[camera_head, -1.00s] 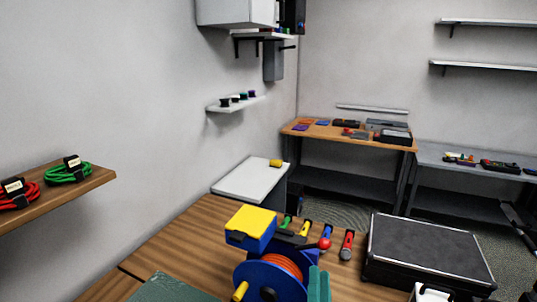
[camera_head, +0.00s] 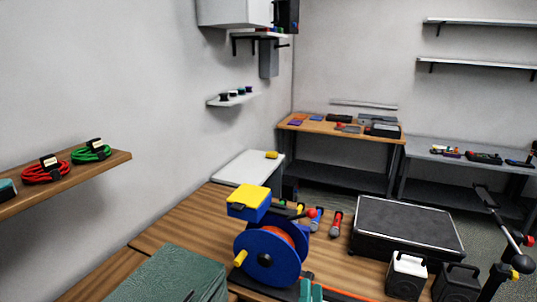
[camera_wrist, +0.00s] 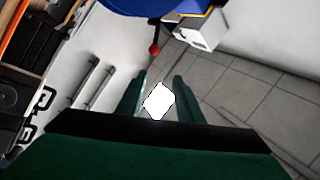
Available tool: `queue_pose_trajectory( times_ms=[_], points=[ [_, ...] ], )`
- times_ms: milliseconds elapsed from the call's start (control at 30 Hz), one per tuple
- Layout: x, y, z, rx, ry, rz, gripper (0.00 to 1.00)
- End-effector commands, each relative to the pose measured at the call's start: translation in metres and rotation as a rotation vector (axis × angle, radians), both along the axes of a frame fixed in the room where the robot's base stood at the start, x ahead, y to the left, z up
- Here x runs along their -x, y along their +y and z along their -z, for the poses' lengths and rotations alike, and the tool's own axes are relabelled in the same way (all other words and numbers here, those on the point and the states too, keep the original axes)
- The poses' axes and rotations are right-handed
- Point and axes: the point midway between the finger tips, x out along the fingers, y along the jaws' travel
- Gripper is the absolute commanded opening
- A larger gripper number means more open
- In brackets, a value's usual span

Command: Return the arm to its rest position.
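My gripper (camera_head: 311,291) shows only as green finger tips at the bottom edge of the head view, in front of the blue cable reel (camera_head: 270,257). In the wrist view my gripper (camera_wrist: 160,88) has its two green fingers apart. A white diamond-shaped patch (camera_wrist: 158,101) shows between them; I cannot tell what it is. No held object is clear. The reel's blue side also shows at the top of the wrist view (camera_wrist: 160,6), beyond the fingers. Most of my arm is out of view.
The reel stands on a wooden bench (camera_head: 190,222). A yellow-topped blue box (camera_head: 248,202) is by it. A wall shelf (camera_head: 75,178) with coiled red and green cables is at left.

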Motion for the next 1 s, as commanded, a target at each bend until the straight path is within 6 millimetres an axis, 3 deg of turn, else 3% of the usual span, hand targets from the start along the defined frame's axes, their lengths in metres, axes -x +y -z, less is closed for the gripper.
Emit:
queue_pose_trajectory(
  times_ms=[367, 700, 1000],
  points=[
    [0.049, 0.020, 0.070, 0.111, 0.162, 0.058, 0.33],
    [0.150, 0.043, 0.148, 0.335, 0.392, 0.126, 0.33],
    [0.244, 0.070, 0.180, 0.570, 0.546, 0.114, 0.33]
  ],
)
